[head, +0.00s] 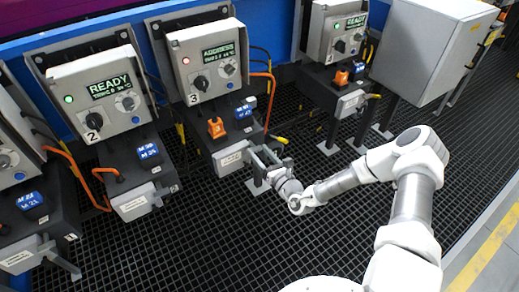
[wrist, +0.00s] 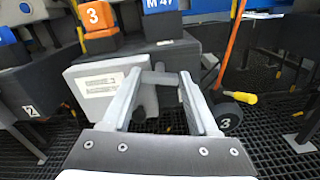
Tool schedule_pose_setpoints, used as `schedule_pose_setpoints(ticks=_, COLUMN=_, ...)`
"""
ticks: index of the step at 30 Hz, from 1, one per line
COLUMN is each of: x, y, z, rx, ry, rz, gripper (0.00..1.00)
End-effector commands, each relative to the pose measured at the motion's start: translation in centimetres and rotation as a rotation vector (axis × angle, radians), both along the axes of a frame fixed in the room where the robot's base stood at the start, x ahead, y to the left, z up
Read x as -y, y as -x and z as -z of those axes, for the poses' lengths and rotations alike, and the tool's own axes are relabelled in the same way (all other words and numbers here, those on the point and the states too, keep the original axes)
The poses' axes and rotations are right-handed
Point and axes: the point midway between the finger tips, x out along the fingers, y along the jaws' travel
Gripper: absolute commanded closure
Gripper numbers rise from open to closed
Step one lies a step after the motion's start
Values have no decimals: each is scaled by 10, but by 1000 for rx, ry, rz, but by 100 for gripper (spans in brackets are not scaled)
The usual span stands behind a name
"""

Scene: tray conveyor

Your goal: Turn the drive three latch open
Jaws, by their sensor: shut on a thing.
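The drive three unit (head: 207,62) stands at centre in the head view, with a red light and a "3" by its dial. Below its shelf is a pale labelled box (head: 231,158), which also shows in the wrist view (wrist: 95,88). The latch (wrist: 160,78) is a grey bar beside this box, partly hidden by my fingers. My gripper (head: 268,160) is at the box's right side. In the wrist view my gripper (wrist: 160,85) has a finger on either side of the latch and is shut on it. The latch's exact angle is hard to tell.
An orange block marked 3 (wrist: 95,15) and a blue block (wrist: 160,22) sit above the box. A yellow-ended lever (wrist: 240,97) and an orange cable (wrist: 232,45) are close on the right. Drive two (head: 98,92) stands left. Grated floor (head: 200,240) is clear in front.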

Motion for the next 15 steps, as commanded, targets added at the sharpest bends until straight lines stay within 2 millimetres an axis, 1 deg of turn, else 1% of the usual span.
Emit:
schedule_pose_setpoints(ticks=2, x=0, y=1, z=-3, rx=-42, ry=-58, rz=0, gripper=96)
schedule_pose_setpoints(ticks=15, x=2, y=0, z=-1, rx=-277, ry=-406, rz=1, gripper=96)
